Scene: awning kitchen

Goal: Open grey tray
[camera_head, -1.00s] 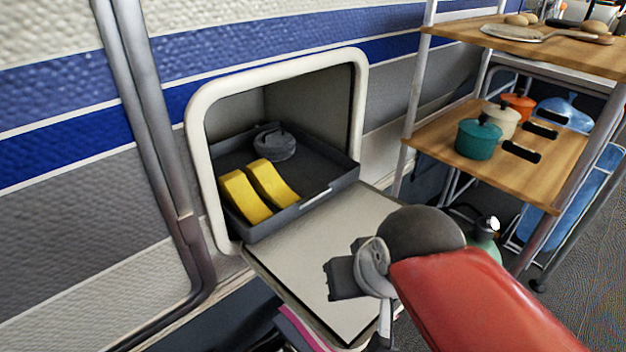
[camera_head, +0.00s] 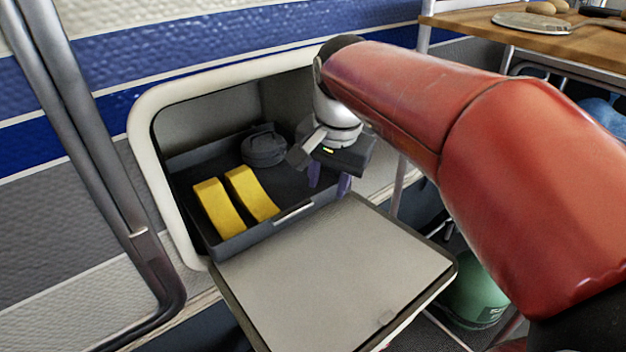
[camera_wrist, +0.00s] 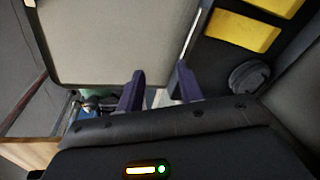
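The grey tray (camera_head: 270,228) sits inside the wall hatch, with its front edge at the opening. It holds two yellow curved pieces (camera_head: 251,193) and a dark round lidded item (camera_head: 264,146). The tray's front also shows in the wrist view (camera_wrist: 198,55), at the upper right. My gripper (camera_head: 329,184) is at the right end of the tray, fingers pointing down. In the wrist view its two purple fingertips (camera_wrist: 157,88) are apart, with nothing held between them. Whether a finger touches the tray's wall, I cannot tell.
The hatch's white frame (camera_head: 140,140) surrounds the opening. The lowered flap (camera_head: 330,275) lies bare in front of the tray. A wooden shelf rack (camera_head: 560,52) stands at the right, and a green bottle (camera_head: 475,292) is below it.

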